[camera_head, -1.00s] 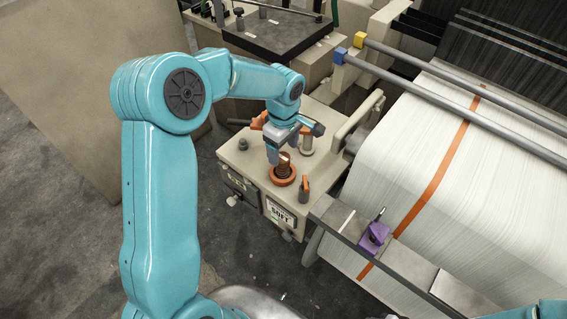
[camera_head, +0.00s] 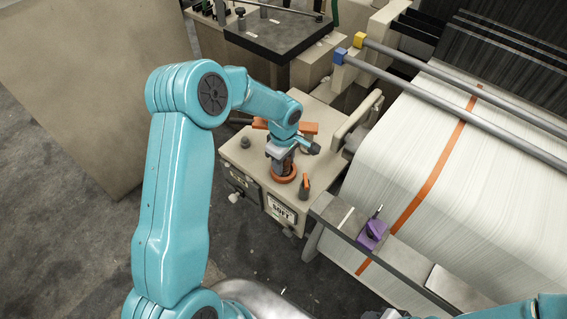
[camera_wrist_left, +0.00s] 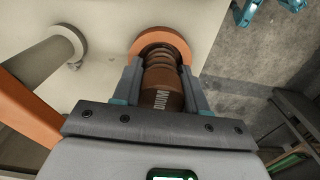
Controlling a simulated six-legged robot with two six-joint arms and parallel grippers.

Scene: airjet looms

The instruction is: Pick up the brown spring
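The brown spring (camera_wrist_left: 162,88) stands in an orange ring (camera_wrist_left: 146,38) on the beige machine box (camera_head: 240,160). Lettering ending in "DIUM" shows on its lower brown part in the left wrist view. My left gripper (camera_head: 284,164) is down over it, and the fingers (camera_wrist_left: 162,82) lie close along both sides of it. I cannot tell whether they press on it. In the head view the gripper hides most of the spring, and the orange ring (camera_head: 285,179) shows below.
An orange-handled lever (camera_head: 305,185) stands just right of the ring. A pale post (camera_wrist_left: 45,62) and an orange bar (camera_wrist_left: 25,110) are beside the gripper. The loom's white cloth (camera_head: 430,170) lies right, with a purple part (camera_head: 373,233).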

